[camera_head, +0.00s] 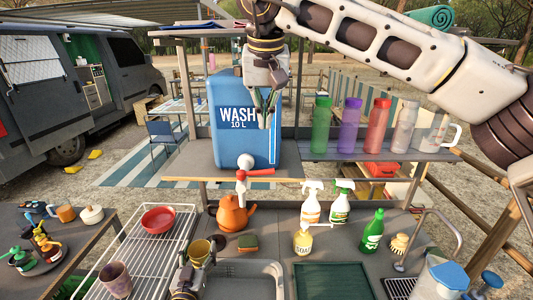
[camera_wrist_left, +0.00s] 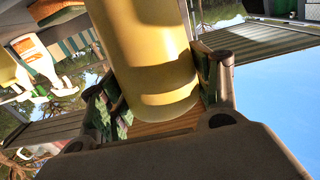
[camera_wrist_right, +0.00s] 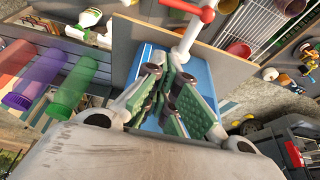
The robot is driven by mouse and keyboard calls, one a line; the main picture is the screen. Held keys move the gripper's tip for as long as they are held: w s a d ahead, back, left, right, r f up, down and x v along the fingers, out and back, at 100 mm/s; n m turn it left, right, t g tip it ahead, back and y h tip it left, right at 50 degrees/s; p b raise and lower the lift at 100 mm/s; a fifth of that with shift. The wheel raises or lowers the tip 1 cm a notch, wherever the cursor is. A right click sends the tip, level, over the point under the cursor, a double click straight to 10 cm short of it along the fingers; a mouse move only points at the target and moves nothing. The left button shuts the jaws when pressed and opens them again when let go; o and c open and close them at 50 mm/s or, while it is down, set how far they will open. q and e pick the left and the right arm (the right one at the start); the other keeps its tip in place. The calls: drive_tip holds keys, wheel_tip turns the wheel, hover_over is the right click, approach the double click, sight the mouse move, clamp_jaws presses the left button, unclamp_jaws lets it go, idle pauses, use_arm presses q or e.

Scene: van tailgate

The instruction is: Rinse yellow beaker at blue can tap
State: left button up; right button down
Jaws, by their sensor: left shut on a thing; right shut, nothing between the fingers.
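The blue can (camera_head: 232,143), marked WASH 10 L, stands on a grey shelf. Its white tap with a red lever (camera_head: 258,172) hangs over the front edge; the lever points right. In the right wrist view the tap (camera_wrist_right: 187,38) shows beyond the fingers. My left gripper (camera_head: 203,257) is shut on the yellow beaker (camera_head: 200,250), low and left of the tap, beside the sink. The left wrist view shows the beaker (camera_wrist_left: 150,55) between the fingers. My right gripper (camera_head: 265,112) is shut and empty, in front of the can's upper right part, above the tap.
An orange teapot (camera_head: 236,214) stands beneath the tap area. A wire rack (camera_head: 170,245) with a red bowl (camera_head: 158,219) is to the left. A sponge (camera_head: 247,242), soap bottle (camera_head: 303,241) and spray bottles (camera_head: 311,205) stand behind the sink (camera_head: 262,268). Coloured bottles (camera_head: 350,125) line the right shelf.

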sight(257, 173)
drive_tip(key=shift+d+r, duration=0.15)
drive_tip(key=shift+d, duration=0.05)
idle(0.3)
use_arm(q)
drive_tip(key=shift+r+p, duration=0.7)
use_arm(e)
drive_tip(key=x, duration=1)
use_arm(q)
drive_tip(key=shift+r+p, duration=0.4)
drive_tip(key=shift+r, duration=0.05)
use_arm(e)
drive_tip(key=shift+s+d+f, duration=0.1)
drive_tip(key=shift+s+f, duration=0.1)
drive_tip(key=shift+s, duration=0.75)
drive_tip(key=shift+s+f, duration=0.2)
drive_tip(key=shift+s, duration=0.75)
use_arm(q)
drive_tip(key=shift+d, duration=0.1)
